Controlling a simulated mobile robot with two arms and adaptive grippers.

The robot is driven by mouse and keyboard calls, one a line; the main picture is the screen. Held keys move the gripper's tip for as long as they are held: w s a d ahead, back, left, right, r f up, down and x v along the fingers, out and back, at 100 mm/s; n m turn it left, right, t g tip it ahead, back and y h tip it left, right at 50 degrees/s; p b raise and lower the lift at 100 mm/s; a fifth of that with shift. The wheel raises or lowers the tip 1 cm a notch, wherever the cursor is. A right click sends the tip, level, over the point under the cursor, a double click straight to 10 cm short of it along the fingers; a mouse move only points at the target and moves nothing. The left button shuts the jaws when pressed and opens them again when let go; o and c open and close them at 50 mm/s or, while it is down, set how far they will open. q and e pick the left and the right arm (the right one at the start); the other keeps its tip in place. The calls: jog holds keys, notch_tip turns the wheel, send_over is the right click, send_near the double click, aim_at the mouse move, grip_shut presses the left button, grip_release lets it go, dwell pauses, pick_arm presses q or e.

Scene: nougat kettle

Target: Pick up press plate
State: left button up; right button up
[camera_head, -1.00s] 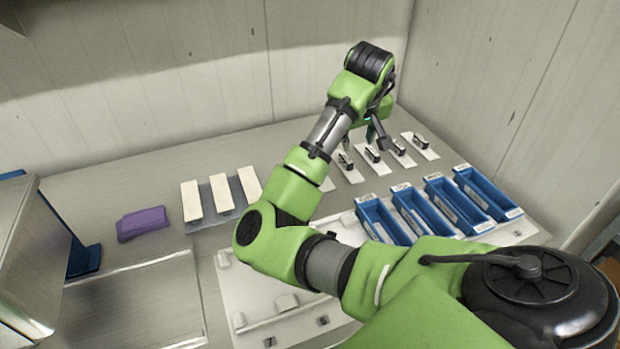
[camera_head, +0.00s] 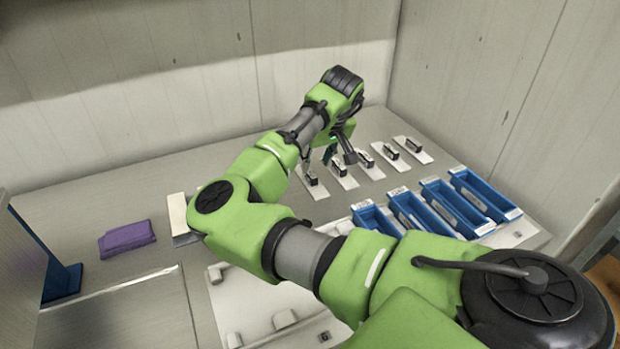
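Several press plates, thin white strips each with a small black handle, lie in a row on the grey worktop at the back right. They include a leftmost one (camera_head: 317,190), a middle one (camera_head: 372,172) and a rightmost one (camera_head: 417,152). My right gripper (camera_head: 340,157) is over the left part of this row, pointing down, with its dark fingers apart. It looks empty, and part of it is hidden behind its own wrist. Whether the fingers touch a handle is not clear. My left gripper is not in view.
Several blue bins (camera_head: 455,208) stand in front of the plates. A purple cloth-like block (camera_head: 127,238) and a white strip (camera_head: 180,214) lie to the left. My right arm covers part of a white tray (camera_head: 240,305). Walls close the back and right.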

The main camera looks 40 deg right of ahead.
aim_at(310, 173)
jog(key=x, duration=0.3)
jog(key=p+x, duration=0.1)
jog(key=x, duration=0.1)
jog(key=shift+w+a+f, duration=0.15)
jog(key=shift+a, duration=0.1)
grip_shut()
